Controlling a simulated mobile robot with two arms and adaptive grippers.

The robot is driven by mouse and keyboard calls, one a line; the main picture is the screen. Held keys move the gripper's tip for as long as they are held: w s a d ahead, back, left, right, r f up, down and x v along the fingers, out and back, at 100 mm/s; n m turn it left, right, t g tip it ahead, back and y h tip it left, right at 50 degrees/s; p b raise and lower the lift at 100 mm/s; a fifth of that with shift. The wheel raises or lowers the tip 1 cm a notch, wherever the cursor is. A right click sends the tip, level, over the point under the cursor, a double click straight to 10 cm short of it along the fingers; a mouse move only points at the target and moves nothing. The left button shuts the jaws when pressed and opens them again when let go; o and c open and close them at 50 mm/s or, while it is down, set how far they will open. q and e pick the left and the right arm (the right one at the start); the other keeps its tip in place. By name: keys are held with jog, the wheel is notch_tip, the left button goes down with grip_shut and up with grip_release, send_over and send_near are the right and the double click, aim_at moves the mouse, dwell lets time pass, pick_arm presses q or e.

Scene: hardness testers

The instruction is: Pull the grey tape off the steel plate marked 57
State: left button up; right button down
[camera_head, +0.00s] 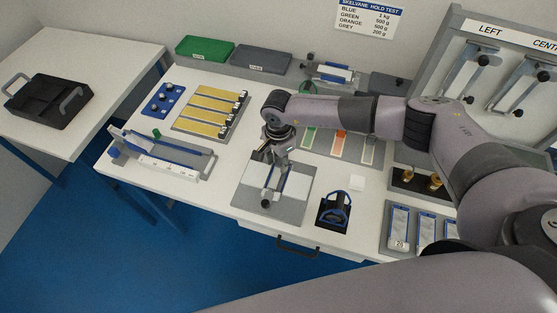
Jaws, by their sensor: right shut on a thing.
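My right gripper (272,174) points down over a grey base plate (291,211) near the front middle of the table. It is shut on a thin grey piece, which looks like the grey tape; the fingers hide most of it. A pale strip with blue edges (299,184) lies on the base just right of the gripper, and a dark knob (266,202) is in front of it. This strip may be the steel plate, but I cannot read a 57 on it. My left gripper is not in view.
Several blue-edged plates (398,227) are in a front-right tray. A long fixture (165,158) and yellow strips (212,104) are to the left.

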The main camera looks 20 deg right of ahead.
jog(key=shift+r+p, duration=1.05)
jog(key=shift+r, duration=1.05)
jog(key=shift+d, duration=0.15)
